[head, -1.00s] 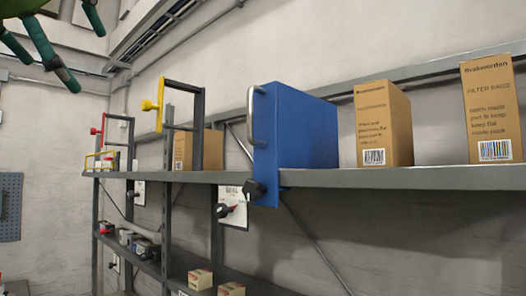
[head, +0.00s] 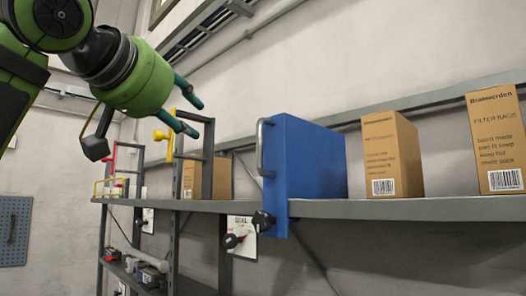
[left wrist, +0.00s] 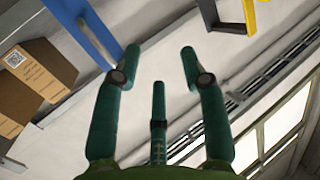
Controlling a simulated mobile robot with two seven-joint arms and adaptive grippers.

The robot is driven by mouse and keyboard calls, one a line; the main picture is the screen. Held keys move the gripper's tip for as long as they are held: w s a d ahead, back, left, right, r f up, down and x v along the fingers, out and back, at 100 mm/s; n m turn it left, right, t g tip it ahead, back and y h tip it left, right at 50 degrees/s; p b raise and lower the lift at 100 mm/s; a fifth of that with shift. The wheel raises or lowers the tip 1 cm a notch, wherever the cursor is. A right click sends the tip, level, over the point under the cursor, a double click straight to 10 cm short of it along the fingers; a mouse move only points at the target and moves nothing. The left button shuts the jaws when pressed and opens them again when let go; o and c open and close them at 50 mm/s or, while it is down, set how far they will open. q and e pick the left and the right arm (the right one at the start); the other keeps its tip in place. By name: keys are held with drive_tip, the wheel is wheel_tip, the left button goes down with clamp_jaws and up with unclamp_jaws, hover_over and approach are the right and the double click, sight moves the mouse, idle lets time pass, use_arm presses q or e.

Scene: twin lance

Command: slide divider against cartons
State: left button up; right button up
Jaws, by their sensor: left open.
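The blue divider (head: 312,158) stands upright on the upper shelf, with a silver handle (head: 264,148) on its left end and a dark knob (head: 262,219) low on its front. A carton (head: 392,155) stands right of it across a gap; another carton (head: 495,145) is farther right. My left gripper (head: 194,118) is open and empty, above and left of the divider, not touching it. In the left wrist view, nothing is between its teal fingers (left wrist: 160,52); part of the blue divider (left wrist: 80,22) and a carton (left wrist: 42,75) show at upper left. My right gripper is not seen.
The shelf edge (head: 400,208) runs along the front. A lower shelf holds small items.

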sight(260, 145)
use_arm(q)
drive_tip(key=d+f+m+h, duration=0.1)
drive_tip(key=d, duration=0.2)
drive_tip(key=w+d+f+m+h, duration=0.1)
drive_tip(key=d+h, duration=0.1)
drive_tip(key=d+f+m+h, duration=0.1)
drive_tip(key=d+h, duration=0.1)
drive_tip(key=d, duration=0.1)
drive_tip(key=shift+w+d+f+g, duration=0.15)
drive_tip(key=shift+w+d+g, duration=0.15)
drive_tip(key=shift+g, duration=0.1)
drive_tip(key=p+x, duration=0.4)
drive_tip(key=x, duration=0.1)
drive_tip(key=shift+w+d, duration=0.15)
drive_tip(key=shift+w, duration=0.05)
drive_tip(key=shift+w+d+p, duration=0.25)
drive_tip(key=shift+w+p, duration=0.05)
drive_tip(key=shift+w, duration=0.1)
drive_tip(key=shift+s, duration=0.1)
drive_tip(key=shift+s+a, duration=0.1)
clamp_jaws()
